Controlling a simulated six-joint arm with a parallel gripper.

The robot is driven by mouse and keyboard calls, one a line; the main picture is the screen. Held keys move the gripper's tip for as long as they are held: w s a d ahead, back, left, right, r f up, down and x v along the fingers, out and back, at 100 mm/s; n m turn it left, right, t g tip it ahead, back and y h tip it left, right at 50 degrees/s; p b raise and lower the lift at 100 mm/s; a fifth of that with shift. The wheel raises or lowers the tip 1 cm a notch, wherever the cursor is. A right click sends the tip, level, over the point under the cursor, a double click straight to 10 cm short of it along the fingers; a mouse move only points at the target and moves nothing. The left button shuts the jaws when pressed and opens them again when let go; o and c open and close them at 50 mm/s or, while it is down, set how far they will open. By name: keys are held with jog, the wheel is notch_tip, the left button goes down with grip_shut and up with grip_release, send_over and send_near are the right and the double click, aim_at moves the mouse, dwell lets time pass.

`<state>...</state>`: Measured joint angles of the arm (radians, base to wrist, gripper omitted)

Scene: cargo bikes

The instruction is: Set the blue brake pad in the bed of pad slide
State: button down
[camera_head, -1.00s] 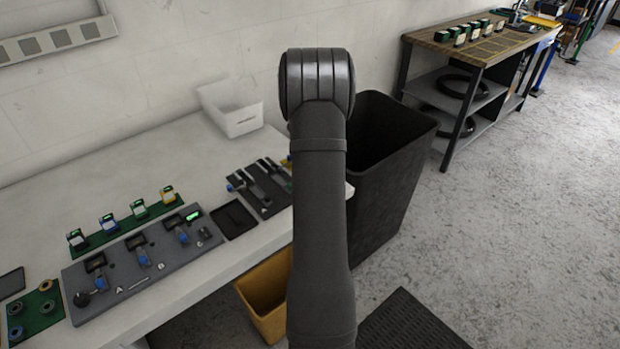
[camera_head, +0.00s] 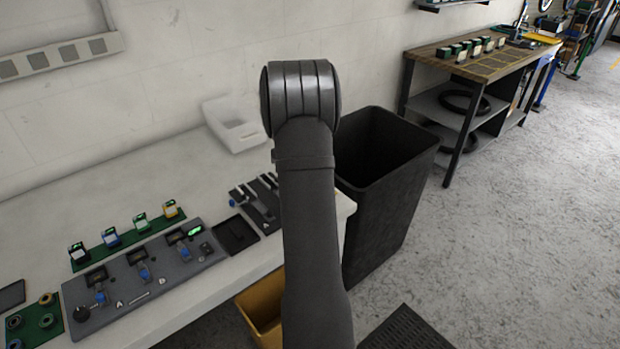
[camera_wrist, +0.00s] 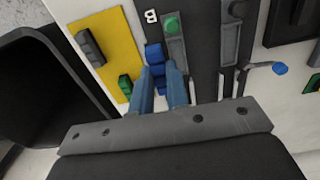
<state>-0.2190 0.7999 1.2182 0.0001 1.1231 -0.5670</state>
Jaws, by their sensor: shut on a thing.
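In the wrist view, my gripper (camera_wrist: 160,78) is shut on the blue brake pad (camera_wrist: 154,54). The pad sits between the fingertips, over the dark board by the edge of a yellow mat, just left of a grey slide channel (camera_wrist: 175,52) with a green piece near its top. A second grey channel (camera_wrist: 232,42) lies to the right. I cannot tell whether the pad touches the board. In the head view, the dark slide board (camera_head: 247,190) shows partly at the bench's right end; my arm hides the gripper and the pad.
The yellow mat (camera_wrist: 97,22) holds a grey pad (camera_wrist: 90,47) and a green pad (camera_wrist: 125,86). A lever with a blue knob (camera_wrist: 280,68) stands to the right. A black bin (camera_head: 400,185) stands beside the bench. A white box (camera_head: 235,130) is behind the board.

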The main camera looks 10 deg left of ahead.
jog(key=s+a, duration=0.2)
jog(key=a, duration=0.1)
jog(key=s+a, duration=0.2)
jog(key=a, duration=0.1)
jog(key=s+a, duration=0.1)
jog(key=a, duration=0.2)
jog(key=shift+s+a, duration=0.2)
jog(key=shift+s, duration=0.2)
send_over(260, 207)
jog(key=shift+d+f, duration=0.1)
jog(key=shift+f, duration=2)
jog(key=shift+f, duration=0.85)
jog(key=c, duration=1.3)
grip_release()
notch_tip(260, 207, up, 17)
jog(key=shift+r, duration=0.2)
jog(key=shift+f, duration=0.15)
